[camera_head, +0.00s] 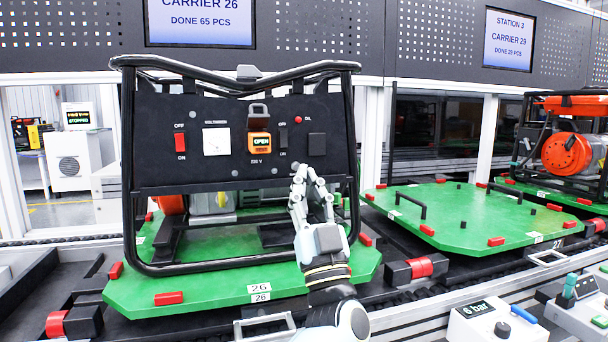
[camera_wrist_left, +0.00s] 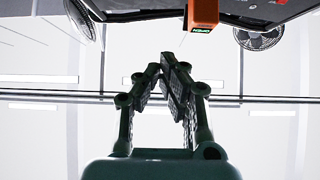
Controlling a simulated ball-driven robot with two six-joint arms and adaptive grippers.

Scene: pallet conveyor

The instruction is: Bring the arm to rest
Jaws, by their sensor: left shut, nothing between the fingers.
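My left gripper (camera_head: 308,178) stands upright in front of the black control panel of the generator (camera_head: 230,172), at the panel's lower right. Its fingers are together with nothing between them. In the left wrist view the gripper (camera_wrist_left: 165,68) shows its fingertips meeting, with the orange socket cover (camera_wrist_left: 203,12) beyond them near the top edge. In the head view that orange cover (camera_head: 259,143) is below a grey latch and reads OPEN. I cannot tell whether the fingertips touch the panel. My right gripper is not in view.
The generator stands on green carrier 26 (camera_head: 210,286). An empty green carrier 27 (camera_head: 465,215) with black handles is to the right. Another generator (camera_head: 569,150) stands farther right. A white 6 bar box (camera_head: 490,325) and a handle (camera_head: 265,328) are near the front edge.

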